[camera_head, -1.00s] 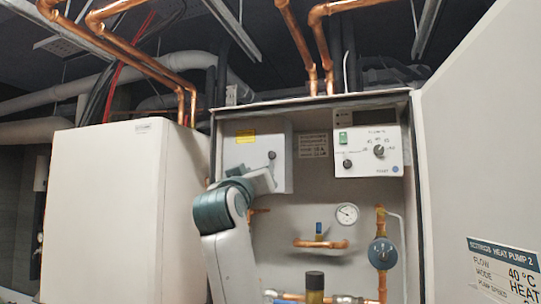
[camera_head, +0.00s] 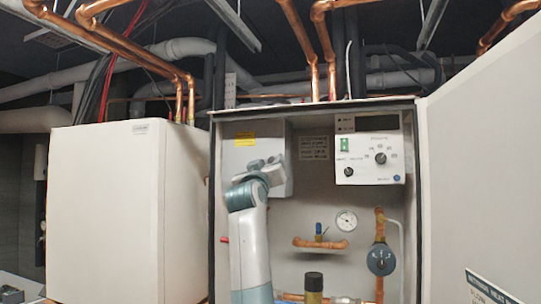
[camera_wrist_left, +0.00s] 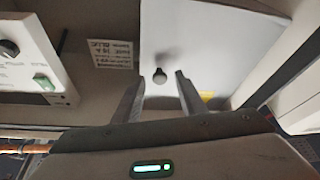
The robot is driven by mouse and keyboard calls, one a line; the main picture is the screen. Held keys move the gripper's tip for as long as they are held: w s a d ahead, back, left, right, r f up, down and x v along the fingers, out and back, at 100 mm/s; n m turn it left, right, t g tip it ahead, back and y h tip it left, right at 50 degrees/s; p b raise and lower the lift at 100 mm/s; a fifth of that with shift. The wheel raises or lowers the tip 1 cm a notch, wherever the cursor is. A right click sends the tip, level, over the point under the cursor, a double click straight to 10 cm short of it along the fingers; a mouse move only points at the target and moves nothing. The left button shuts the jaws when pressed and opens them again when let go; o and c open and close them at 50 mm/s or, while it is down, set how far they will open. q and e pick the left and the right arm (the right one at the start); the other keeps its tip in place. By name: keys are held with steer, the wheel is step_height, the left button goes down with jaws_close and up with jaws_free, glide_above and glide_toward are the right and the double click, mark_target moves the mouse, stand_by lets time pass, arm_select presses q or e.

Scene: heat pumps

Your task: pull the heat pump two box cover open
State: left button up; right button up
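The box cover (camera_head: 268,134) is a pale grey panel with a yellow label, at the upper left inside the open heat pump cabinet. In the left wrist view the cover (camera_wrist_left: 205,45) carries a small round dark knob (camera_wrist_left: 160,76). My left gripper (camera_head: 268,167) is in front of the cover's lower part and hides the knob in the head view. In the left wrist view its two fingers are apart, with the knob showing between their tips. I cannot tell whether they touch it. The cover looks closed. My right gripper is not in view.
The cabinet door (camera_head: 475,170) stands open at the right. A control panel (camera_head: 368,157) with dials is right of the cover. Below are a gauge (camera_head: 346,221), copper pipes (camera_head: 320,243) and a round pump (camera_head: 381,259). A closed white unit (camera_head: 125,215) stands left.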

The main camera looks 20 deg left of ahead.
arm_select(q)
steer(key=shift+w+r, duration=0.2)
steer(key=shift+w, duration=0.2)
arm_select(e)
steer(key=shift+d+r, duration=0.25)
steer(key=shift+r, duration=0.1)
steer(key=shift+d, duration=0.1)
arm_select(q)
jaws_close()
steer(key=shift+a+f, duration=0.1)
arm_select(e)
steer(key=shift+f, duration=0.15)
